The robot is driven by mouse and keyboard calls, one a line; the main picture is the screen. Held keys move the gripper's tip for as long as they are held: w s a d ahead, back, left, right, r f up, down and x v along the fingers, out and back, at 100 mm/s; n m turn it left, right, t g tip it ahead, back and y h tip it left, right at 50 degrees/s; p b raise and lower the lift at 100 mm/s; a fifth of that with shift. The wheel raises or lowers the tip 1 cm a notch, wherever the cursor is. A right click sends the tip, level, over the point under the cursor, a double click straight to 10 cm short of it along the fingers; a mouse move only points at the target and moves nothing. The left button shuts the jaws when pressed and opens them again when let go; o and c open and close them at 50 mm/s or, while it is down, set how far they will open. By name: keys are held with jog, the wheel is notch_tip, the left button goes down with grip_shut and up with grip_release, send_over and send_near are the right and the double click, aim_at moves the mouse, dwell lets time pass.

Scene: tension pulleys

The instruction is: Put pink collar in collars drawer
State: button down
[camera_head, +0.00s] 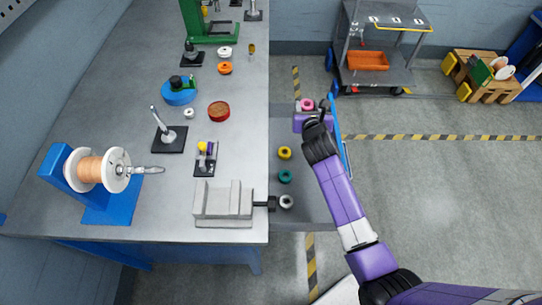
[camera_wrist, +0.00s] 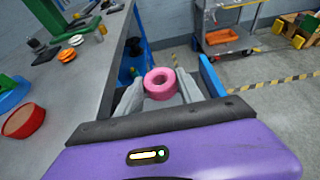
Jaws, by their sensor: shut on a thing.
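The pink collar (camera_head: 307,104) is a thick ring at the far end of the open drawer area beside the workbench. It also shows in the wrist view (camera_wrist: 160,84), held between the two grey fingers of my gripper (camera_wrist: 160,92). My gripper is shut on it. The collars drawer (camera_head: 309,208) is pulled out from the bench's right side. In it a yellow collar (camera_head: 284,153), a green collar (camera_head: 285,176) and a grey collar (camera_head: 286,201) lie in a row. My arm covers part of the drawer, and I cannot tell whether the pink collar touches it.
The workbench (camera_head: 110,195) carries a grey vise (camera_head: 222,203), a copper wire spool (camera_head: 90,170) and several small parts. A grey cart (camera_head: 375,75) with an orange bin (camera_head: 368,61) stands behind. The floor at right is clear around a striped line.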

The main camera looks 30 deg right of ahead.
jog(key=shift+w+d+f, duration=0.15)
jog(key=shift+d+f, duration=0.05)
jog(key=shift+d, duration=0.2)
jog(key=b, duration=0.6)
send_over(301, 145)
notch_tip(301, 145, down, 15)
jog(key=shift+r, duration=0.2)
jog(key=shift+d+f+b, duration=0.1)
jog(key=shift+f+b, duration=1.5)
jog(key=shift+f, duration=0.8)
jog(key=shift+f, duration=0.15)
jog(key=c, duration=1)
grip_release()
jog(key=shift+c, duration=0.2)
